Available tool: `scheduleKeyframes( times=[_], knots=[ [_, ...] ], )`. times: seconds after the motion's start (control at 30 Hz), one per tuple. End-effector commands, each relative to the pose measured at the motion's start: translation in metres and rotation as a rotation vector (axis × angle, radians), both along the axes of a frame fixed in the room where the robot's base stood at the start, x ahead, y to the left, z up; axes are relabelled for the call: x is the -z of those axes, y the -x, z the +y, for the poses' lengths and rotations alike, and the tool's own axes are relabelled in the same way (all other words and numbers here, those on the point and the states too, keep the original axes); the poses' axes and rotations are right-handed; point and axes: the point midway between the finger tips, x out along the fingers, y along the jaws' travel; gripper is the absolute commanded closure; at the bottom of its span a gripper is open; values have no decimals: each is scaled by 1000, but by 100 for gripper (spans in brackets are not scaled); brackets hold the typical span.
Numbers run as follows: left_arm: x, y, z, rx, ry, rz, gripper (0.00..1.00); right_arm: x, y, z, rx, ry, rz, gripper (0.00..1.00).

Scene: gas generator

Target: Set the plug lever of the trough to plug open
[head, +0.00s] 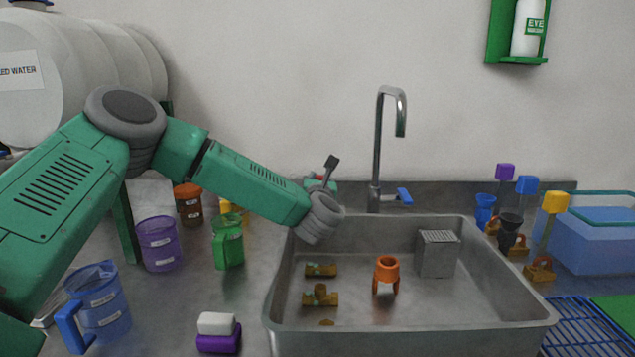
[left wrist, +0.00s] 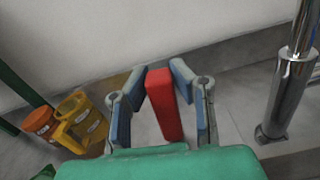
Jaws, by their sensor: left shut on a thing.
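The trough (head: 410,338) is a grey metal basin in the middle right of the head view. In the left wrist view a red lever (left wrist: 164,104) stands between the two blue-grey fingers of my left gripper (left wrist: 158,102). The gripper is shut on this plug lever. In the head view my left gripper (head: 325,175) is behind the trough's back left corner, and its wrist hides most of the lever. My right gripper is not in view.
A chrome faucet (head: 378,150) with a blue handle stands right of the lever. Brass fittings (head: 320,299), an orange ring stand (head: 387,272) and a grey block (head: 438,254) sit in the trough. Purple (head: 158,244), green (head: 228,242) and blue (head: 99,300) beakers stand to the left.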

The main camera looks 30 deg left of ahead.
Motion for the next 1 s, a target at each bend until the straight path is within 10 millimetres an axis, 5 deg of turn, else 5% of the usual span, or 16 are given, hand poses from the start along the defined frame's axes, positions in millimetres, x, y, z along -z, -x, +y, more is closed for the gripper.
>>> scheduleKeyframes(
  times=[1.0],
  knots=[
    [35, -24, -44, 6, -616, 398, 100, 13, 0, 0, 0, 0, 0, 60]
  ],
)
